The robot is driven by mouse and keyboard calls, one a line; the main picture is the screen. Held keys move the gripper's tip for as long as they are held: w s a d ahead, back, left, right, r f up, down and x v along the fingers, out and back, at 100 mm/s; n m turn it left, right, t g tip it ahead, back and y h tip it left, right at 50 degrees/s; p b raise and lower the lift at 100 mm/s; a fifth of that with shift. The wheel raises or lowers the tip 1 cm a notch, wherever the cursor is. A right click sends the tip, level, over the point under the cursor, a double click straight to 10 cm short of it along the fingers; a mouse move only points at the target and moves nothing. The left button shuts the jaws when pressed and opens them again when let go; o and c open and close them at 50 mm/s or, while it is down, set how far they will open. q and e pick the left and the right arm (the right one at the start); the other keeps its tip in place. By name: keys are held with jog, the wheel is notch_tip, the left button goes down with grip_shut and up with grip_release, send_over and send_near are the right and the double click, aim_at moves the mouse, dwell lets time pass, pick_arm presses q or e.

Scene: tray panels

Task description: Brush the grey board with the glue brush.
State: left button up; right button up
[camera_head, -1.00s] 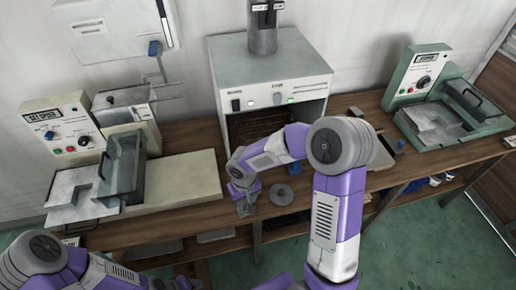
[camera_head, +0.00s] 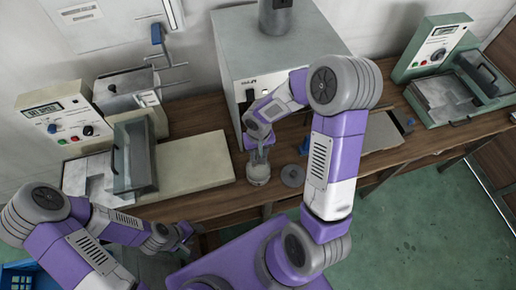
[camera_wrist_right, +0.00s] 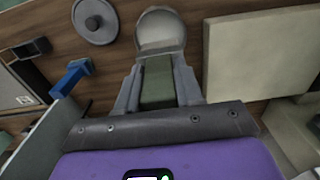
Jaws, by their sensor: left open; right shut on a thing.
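The grey board (camera_head: 378,132) lies flat on the bench, right of the grey oven and partly behind my right arm. My right gripper (camera_head: 258,150) points down over a round glue pot (camera_head: 258,175). In the right wrist view it (camera_wrist_right: 158,88) is shut on a dull green block, apparently the glue brush's handle (camera_wrist_right: 157,82). The open pot (camera_wrist_right: 160,33) is just beyond it. The bristles are hidden, so I cannot tell whether they touch the glue. My left gripper (camera_head: 182,234) is open and empty, low at the bench's front left, away from the board.
A grey round lid (camera_head: 291,176) lies right of the pot, with a blue piece (camera_head: 304,146) behind it. The oven (camera_head: 270,55) stands at the back. A press with a beige base (camera_head: 190,160) is at left; a green machine (camera_head: 455,85) is at right.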

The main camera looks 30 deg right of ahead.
jog(key=shift+w+f+b, duration=0.1)
jog(key=shift+f+b, duration=3.35)
jog(key=shift+f, duration=0.55)
jog(key=shift+r, duration=0.15)
jog(key=shift+r+p, duration=3.2)
jog(key=shift+r, duration=1.25)
